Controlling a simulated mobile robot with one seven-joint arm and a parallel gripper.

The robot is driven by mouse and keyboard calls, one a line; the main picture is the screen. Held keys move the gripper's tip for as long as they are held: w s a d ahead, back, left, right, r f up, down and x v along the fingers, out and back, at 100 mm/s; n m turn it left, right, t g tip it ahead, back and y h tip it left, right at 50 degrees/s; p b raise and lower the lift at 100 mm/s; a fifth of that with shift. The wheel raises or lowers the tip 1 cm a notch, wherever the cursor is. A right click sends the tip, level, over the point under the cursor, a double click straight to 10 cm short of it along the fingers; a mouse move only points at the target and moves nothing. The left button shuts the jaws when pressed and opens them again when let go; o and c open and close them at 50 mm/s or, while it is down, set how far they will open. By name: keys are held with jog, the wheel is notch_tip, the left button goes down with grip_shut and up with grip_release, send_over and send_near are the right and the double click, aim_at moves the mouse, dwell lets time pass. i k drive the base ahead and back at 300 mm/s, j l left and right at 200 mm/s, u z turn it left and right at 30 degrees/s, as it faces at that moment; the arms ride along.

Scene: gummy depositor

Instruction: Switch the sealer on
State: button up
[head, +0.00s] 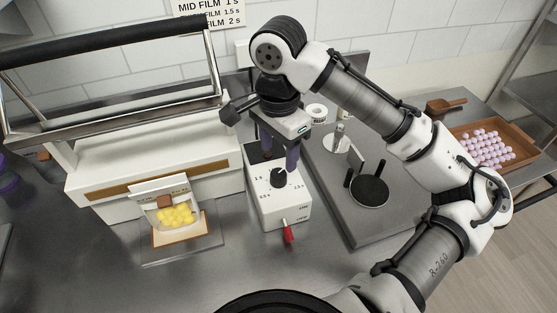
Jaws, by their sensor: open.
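The sealer (95,172) is a white machine on the left of the steel counter, with a tan strip along its front and its black-handled bar (110,44) raised. A white control box (283,209) stands to its right, with a round black knob (279,178) on top and a red-tipped lever (288,232) at its front. A bag of yellow gummies (175,215) sits at the sealer's front. My gripper (280,157) is open and points down over the back of the control box, its purple fingers close to the knob. Whether they touch it I cannot tell.
A grey board (335,218) right of the box carries a round black plate (369,191), a small metal piece and a white roll (317,112). A brown tray (517,165) of pink balls and a scoop (446,105) lie farther right. A film-time sign (209,12) hangs behind.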

aim_at(287, 232)
jog(key=k+l, duration=0.25)
jog(key=k, duration=0.25)
jog(key=k+l, duration=0.2)
jog(key=k, duration=0.25)
